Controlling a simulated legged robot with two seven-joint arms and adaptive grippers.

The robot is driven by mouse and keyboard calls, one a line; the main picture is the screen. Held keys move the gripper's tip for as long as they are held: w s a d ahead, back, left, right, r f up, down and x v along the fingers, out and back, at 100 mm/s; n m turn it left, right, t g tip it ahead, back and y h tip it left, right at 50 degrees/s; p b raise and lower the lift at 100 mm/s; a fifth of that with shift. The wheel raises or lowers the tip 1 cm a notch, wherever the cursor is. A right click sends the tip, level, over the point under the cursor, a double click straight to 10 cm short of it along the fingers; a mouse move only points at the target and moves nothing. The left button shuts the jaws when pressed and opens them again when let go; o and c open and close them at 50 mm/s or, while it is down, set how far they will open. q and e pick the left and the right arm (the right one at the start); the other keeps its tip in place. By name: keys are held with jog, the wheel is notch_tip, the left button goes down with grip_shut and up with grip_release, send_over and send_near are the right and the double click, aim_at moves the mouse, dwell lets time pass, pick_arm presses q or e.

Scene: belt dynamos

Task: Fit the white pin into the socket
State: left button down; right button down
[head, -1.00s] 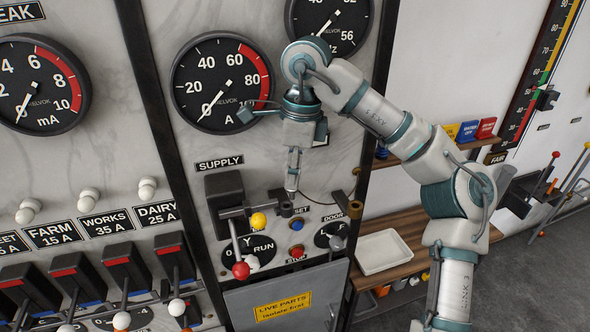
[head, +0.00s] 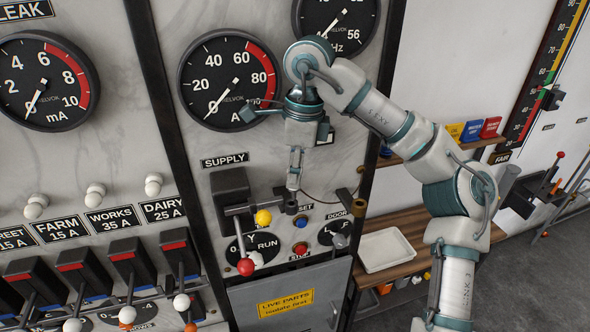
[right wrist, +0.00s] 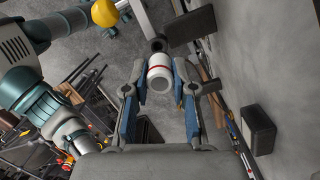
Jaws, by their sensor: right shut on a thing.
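My right gripper (head: 293,186) points down in front of the supply panel. In the right wrist view its two blue-padded fingers (right wrist: 160,97) are shut on the white pin (right wrist: 158,77), which has a red band. In the head view the pin is hardly told apart from the fingers. A dark round socket (head: 291,207) stands just below the fingertips, by the yellow knob. In the right wrist view the socket (right wrist: 158,45) shows just beyond the pin's far end; whether they touch, I cannot tell. My left gripper is not identifiable.
A yellow knob (head: 263,217) and a red ball lever (head: 245,267) stand left of the socket. Blue and red buttons (head: 300,249) are below. A dark switch box (head: 231,187) is at left. A white tray (head: 386,250) lies on the wooden shelf at right.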

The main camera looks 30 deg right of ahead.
aim_at(293, 190)
jog(key=shift+a+f+b, duration=0.25)
jog(key=shift+f+b, duration=0.05)
jog(key=shift+f, duration=0.2)
jog(key=shift+f+b, duration=0.6)
jog(key=shift+f, duration=0.45)
jog(key=c, duration=0.9)
grip_release()
jog(key=shift+d, duration=0.1)
jog(key=shift+o, duration=0.2)
jog(key=shift+s+d+r, duration=0.1)
jog(key=shift+d+r, duration=0.1)
jog(key=shift+r, duration=1.65)
jog(key=shift+d+r, duration=0.2)
jog(key=shift+r, duration=1.65)
jog(key=shift+d, duration=0.1)
